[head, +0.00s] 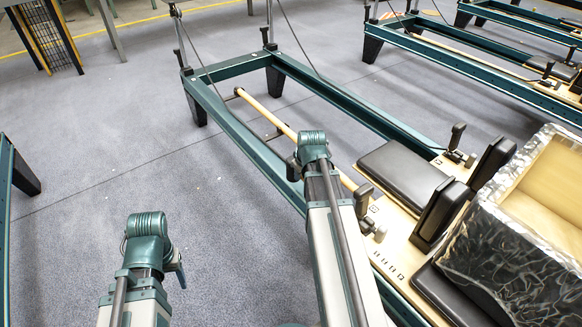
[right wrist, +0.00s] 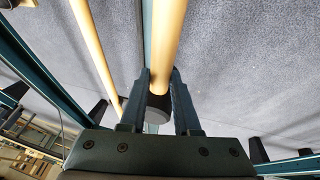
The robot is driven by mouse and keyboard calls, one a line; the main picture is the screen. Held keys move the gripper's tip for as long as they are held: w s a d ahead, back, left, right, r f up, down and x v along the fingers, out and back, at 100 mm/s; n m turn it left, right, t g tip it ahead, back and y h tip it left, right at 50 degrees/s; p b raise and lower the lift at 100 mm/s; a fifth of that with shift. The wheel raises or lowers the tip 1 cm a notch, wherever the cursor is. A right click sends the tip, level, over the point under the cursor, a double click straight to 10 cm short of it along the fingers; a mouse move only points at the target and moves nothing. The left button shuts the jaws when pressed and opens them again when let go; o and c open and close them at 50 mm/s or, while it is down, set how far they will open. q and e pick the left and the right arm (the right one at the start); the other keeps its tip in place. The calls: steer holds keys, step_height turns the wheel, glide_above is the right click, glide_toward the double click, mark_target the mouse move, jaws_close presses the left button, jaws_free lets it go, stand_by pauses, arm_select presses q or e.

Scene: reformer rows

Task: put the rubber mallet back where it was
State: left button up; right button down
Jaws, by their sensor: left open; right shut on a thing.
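My right gripper (right wrist: 160,76) is shut on the rubber mallet; in the right wrist view its pale wooden shaft (right wrist: 168,42) runs up between the fingers, with a black end and grey round face below. In the head view my right gripper (head: 297,166) is over the near rail of the middle reformer (head: 228,124). My own wrist hides most of the mallet there, so I cannot tell whether it touches anything. My left gripper (head: 178,272) is open and apart from the mallet, over the floor at lower left.
A wooden bar (head: 262,112) lies inside the reformer frame. The black padded carriage (head: 403,175) and shoulder blocks are to the right. A dark marbled box (head: 510,255) with a tan inside stands at lower right. More reformers stand at the back right.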

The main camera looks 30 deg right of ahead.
steer(key=w+f+b, duration=0.1)
steer(key=w, duration=0.2)
steer(key=w+d+f+b, duration=0.1)
steer(key=w+f+b, duration=0.1)
steer(key=w, duration=0.1)
steer(key=w+f+b, duration=0.1)
steer(key=w, duration=0.1)
steer(key=shift+w+d+f, duration=0.3)
steer(key=shift+w+d, duration=0.1)
steer(key=shift+r, duration=0.15)
steer(key=c, duration=1.1)
jaws_free()
steer(key=shift+f, duration=0.2)
steer(key=o, duration=0.5)
steer(key=shift+c, duration=0.2)
steer(key=shift+r, duration=0.15)
